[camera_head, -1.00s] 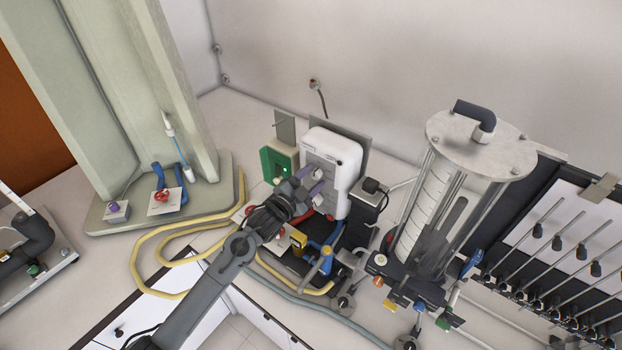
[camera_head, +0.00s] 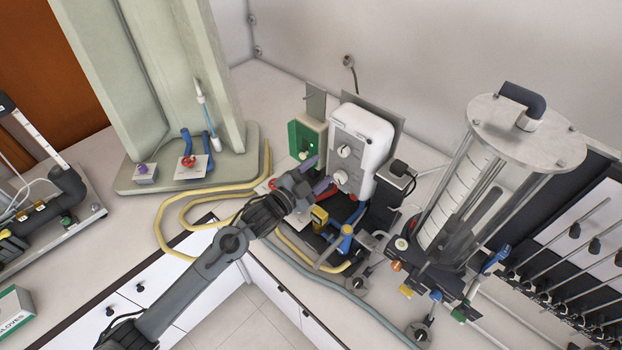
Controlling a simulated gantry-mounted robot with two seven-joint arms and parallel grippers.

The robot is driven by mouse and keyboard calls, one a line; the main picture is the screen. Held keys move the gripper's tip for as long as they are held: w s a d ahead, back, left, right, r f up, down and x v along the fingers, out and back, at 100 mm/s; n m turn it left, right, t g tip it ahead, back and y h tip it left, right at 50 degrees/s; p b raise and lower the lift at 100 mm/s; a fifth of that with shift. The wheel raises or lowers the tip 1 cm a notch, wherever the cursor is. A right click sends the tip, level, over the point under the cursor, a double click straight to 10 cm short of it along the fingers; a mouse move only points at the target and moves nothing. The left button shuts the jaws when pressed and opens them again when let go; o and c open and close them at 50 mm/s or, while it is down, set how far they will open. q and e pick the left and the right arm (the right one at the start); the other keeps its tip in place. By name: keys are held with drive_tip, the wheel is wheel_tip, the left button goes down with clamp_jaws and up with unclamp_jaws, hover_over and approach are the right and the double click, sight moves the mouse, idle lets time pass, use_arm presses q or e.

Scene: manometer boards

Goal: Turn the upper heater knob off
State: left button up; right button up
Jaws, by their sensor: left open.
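The white heater box (camera_head: 369,136) stands upright on the counter with two round knobs on its front. The upper heater knob (camera_head: 344,151) and the lower knob (camera_head: 341,177) both show clearly, one above the other. My left gripper (camera_head: 317,174) is open, with its purple-tipped fingers to the lower left of the knobs. The fingers appear apart from the upper knob; how near they are to the lower knob in depth I cannot tell. My right gripper is out of view.
A green box (camera_head: 307,139) with a small lit light stands left of the heater. Yellow hose (camera_head: 183,205) loops along the counter. A clear cylinder apparatus (camera_head: 462,195) with a metal top stands to the right.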

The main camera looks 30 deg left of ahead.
use_arm(q)
drive_tip(key=shift+v, duration=1.15)
drive_tip(key=s+d+f+n+g+y+p, duration=0.1)
drive_tip(key=s+d+f+n+g+p, duration=0.1)
drive_tip(key=s+p, duration=0.35)
drive_tip(key=s+d+f+n+g+p, duration=0.2)
drive_tip(key=s+d+f+p, duration=0.1)
drive_tip(key=s, duration=0.5)
drive_tip(key=s+a+n+g+y+p, duration=0.1)
drive_tip(key=s+g, duration=0.4)
drive_tip(key=s, duration=0.5)
drive_tip(key=s+a+r+n+g+y+p, duration=0.1)
drive_tip(key=s+n+g, duration=0.3)
drive_tip(key=s, duration=0.6)
drive_tip(key=shift+a+n+g+y+p, duration=0.4)
drive_tip(key=shift+n+y+p, duration=0.1)
drive_tip(key=shift+y, duration=0.4)
